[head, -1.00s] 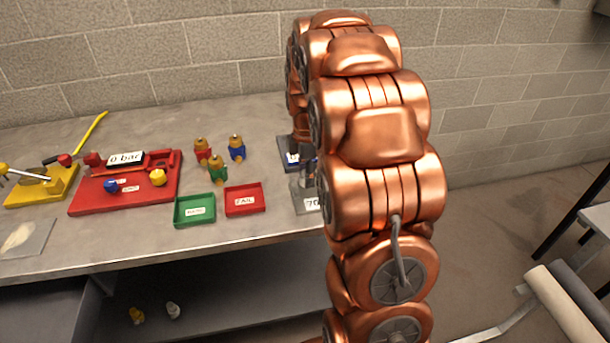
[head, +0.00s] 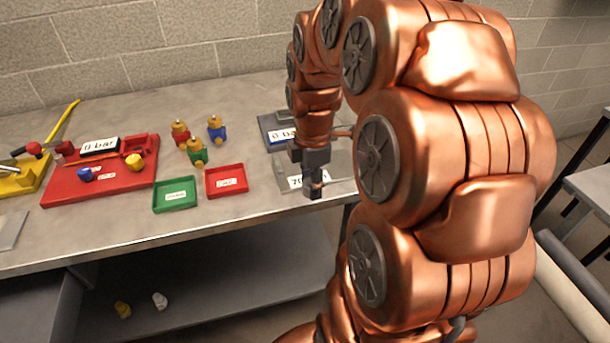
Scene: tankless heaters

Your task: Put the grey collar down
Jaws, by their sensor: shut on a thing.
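My gripper (head: 314,186) points down at the right end of the bench, over the front of a grey plate (head: 340,167) with a partly hidden label starting "70". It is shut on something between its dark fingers. The grey collar cannot be made out apart from the fingers, which hide most of it. I cannot tell whether what is held touches the plate.
A red tray (head: 226,194) and a green tray (head: 157,205) lie left of my gripper. Several brass-topped fittings (head: 197,160) stand behind them. A dark base (head: 268,121) with a "0 bar" label is behind the plate. A red fixture (head: 60,193) is further left.

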